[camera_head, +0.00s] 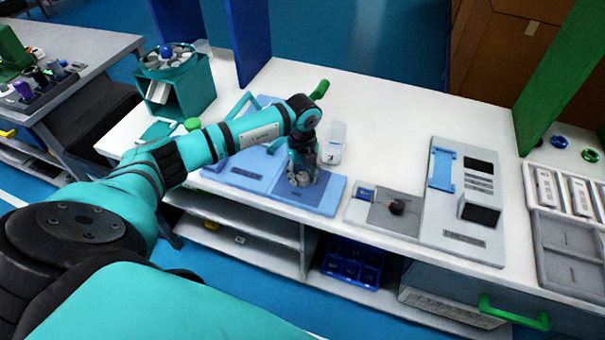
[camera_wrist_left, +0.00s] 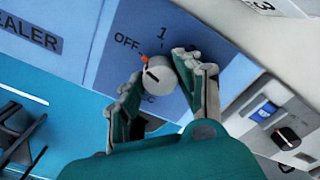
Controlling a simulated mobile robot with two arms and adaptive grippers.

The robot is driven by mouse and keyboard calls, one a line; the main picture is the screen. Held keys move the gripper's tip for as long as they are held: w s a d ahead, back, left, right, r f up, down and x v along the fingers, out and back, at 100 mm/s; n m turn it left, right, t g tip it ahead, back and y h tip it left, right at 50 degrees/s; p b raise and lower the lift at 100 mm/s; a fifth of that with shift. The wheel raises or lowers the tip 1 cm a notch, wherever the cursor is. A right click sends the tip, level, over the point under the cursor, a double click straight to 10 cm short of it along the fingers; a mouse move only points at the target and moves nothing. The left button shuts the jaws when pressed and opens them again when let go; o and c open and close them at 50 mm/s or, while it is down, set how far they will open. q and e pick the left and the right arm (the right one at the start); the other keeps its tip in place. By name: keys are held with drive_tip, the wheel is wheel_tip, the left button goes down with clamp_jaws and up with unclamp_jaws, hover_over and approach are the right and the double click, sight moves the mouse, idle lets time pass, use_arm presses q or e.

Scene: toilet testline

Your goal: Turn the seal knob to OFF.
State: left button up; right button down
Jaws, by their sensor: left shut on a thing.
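The seal knob (camera_wrist_left: 159,76) is a pale round knob with a dark line and an orange pointer on the blue sealer panel (camera_wrist_left: 107,60). The orange pointer is near the printed OFF label, on the side towards the "1" mark. A third label below the knob is partly covered. My left gripper (camera_wrist_left: 157,77) is shut on the knob, with one finger on each side. In the head view my left gripper (camera_head: 302,178) reaches down onto the blue sealer panel (camera_head: 327,196) and hides the knob. My right gripper is not in view.
Right of the sealer are a grey plate with a dark knob (camera_head: 397,206) and a grey device with a blue handle (camera_head: 442,170). A small white device (camera_head: 336,142) stands behind the gripper. A teal machine (camera_head: 185,90) is at the back left.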

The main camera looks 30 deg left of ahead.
sight(302, 176)
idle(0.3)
use_arm(q)
drive_tip(key=o, duration=1.1)
drive_tip(key=shift+o, duration=0.2)
wheel_tip(302, 176, up, 12)
